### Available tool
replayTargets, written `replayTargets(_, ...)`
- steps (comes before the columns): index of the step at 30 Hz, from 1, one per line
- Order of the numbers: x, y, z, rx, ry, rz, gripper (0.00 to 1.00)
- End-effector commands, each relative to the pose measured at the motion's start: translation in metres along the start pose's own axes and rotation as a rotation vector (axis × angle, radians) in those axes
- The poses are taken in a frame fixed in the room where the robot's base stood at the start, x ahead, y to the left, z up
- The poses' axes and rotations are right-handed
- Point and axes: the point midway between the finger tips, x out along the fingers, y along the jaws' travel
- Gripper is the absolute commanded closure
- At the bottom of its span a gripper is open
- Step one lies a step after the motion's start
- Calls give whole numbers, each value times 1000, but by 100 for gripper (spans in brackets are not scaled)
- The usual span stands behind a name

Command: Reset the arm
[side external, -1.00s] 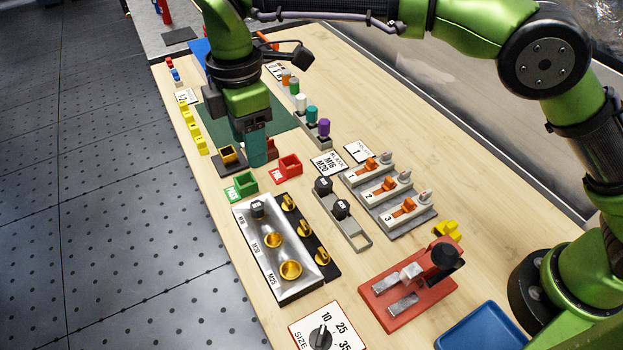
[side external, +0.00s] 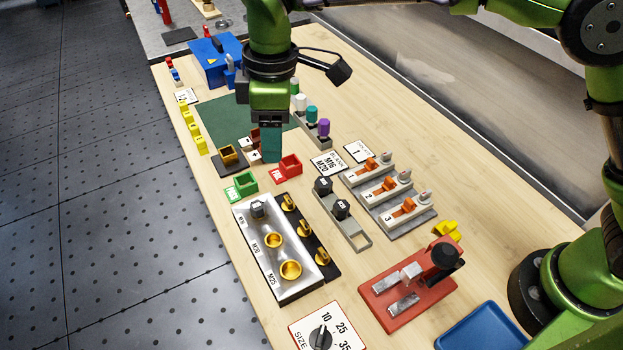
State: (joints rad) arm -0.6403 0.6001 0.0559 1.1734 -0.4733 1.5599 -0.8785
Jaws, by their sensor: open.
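My gripper (side external: 271,158) points down over the bench, with teal fingers. Its tips appear just behind the red FAIL bin (side external: 289,168), and I cannot tell how high above the bench they are. The jaws look empty, though the gap between the fingers is not clear from this side. My green wrist hides part of the dark green mat (side external: 226,128) and the back of the row of coloured cylinders.
A green bin (side external: 241,186), a tray with gold rings (side external: 283,293), grey holders with orange levers (side external: 386,190), a red press (side external: 409,287) and a blue tray (side external: 480,329) stand in front. A blue box (side external: 213,60) is behind.

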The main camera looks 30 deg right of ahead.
Motion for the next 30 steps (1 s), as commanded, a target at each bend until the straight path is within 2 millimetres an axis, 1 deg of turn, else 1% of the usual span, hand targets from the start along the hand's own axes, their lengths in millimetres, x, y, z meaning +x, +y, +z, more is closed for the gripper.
replayTargets(1, -11, 6, 19, 91, 25, 5, 45)
replayTargets(2, -16, 9, 29, 148, 42, 7, 45)
replayTargets(4, -28, 16, 57, 290, 84, 11, 45)
replayTargets(8, -47, 22, 115, 561, 174, 14, 45)
replayTargets(9, -52, 22, 134, 642, 203, 15, 45)
replayTargets(13, -62, 16, 192, 892, 303, 17, 45)
replayTargets(15, -64, 11, 222, 1018, 359, 19, 45)
replayTargets(18, -63, 1, 262, 1177, 443, 26, 45)
replayTargets(21, -60, -10, 293, 1292, 517, 40, 45)
replayTargets(24, -60, -18, 315, 1352, 573, 60, 45)
replayTargets(27, -64, -22, 328, 1383, 615, 83, 45)
replayTargets(30, -73, -19, 332, 1396, 651, 106, 45)
